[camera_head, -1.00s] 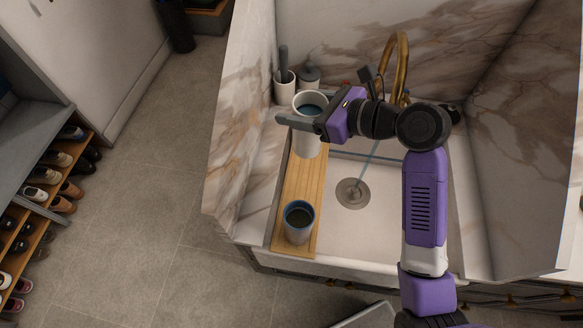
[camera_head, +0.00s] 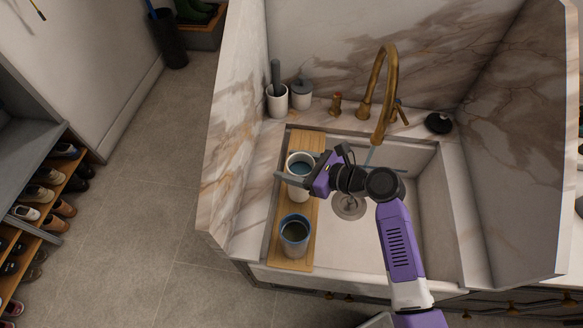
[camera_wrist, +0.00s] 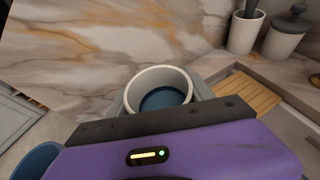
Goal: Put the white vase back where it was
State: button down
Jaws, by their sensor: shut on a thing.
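The white vase (camera_head: 297,190) is a tall white cup-like vessel with a dark blue inside. My gripper (camera_head: 290,178) is shut on it near the top. The vase is upright over the wooden board (camera_head: 309,141) that lies along the left side of the sink; I cannot tell whether its base touches the board. In the wrist view the vase's rim (camera_wrist: 160,76) shows just beyond my gripper (camera_wrist: 160,108), between the fingers. My gripper hides part of its side.
A blue-rimmed cup (camera_head: 294,236) stands on the board in front of the vase. A white holder (camera_head: 277,102) and a lidded jar (camera_head: 301,95) stand at the back left. The marble wall is close on the left.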

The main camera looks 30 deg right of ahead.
jog(key=shift+f, duration=0.85)
jog(key=shift+c, duration=2)
grip_release()
jog(key=shift+f, duration=0.15)
